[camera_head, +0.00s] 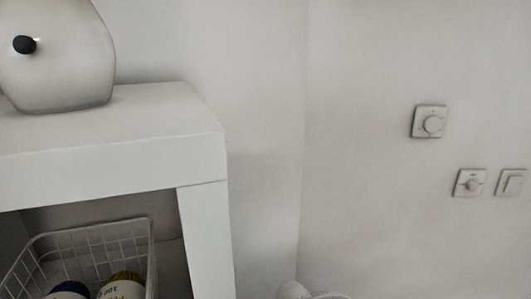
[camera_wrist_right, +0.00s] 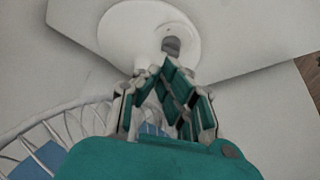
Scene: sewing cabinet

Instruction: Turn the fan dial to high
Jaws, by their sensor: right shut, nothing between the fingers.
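A square white plate with a large round dial (camera_head: 432,122) is on the right-hand wall in the head view. Below it is a second plate with a smaller knob (camera_head: 470,183). A flat switch (camera_head: 511,182) is beside that at the right edge. I cannot tell from any marking which one is the fan dial, nor read a setting. My right gripper (camera_wrist_right: 173,68) shows in the right wrist view with teal-padded fingers, shut and empty. No wall dial shows in that view, and my left gripper is in neither view.
A white cabinet (camera_head: 205,150) stands left, with a pale rounded vessel (camera_head: 75,60) on top and a wire basket (camera_head: 100,235) of containers inside. Wall around the dials is clear.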

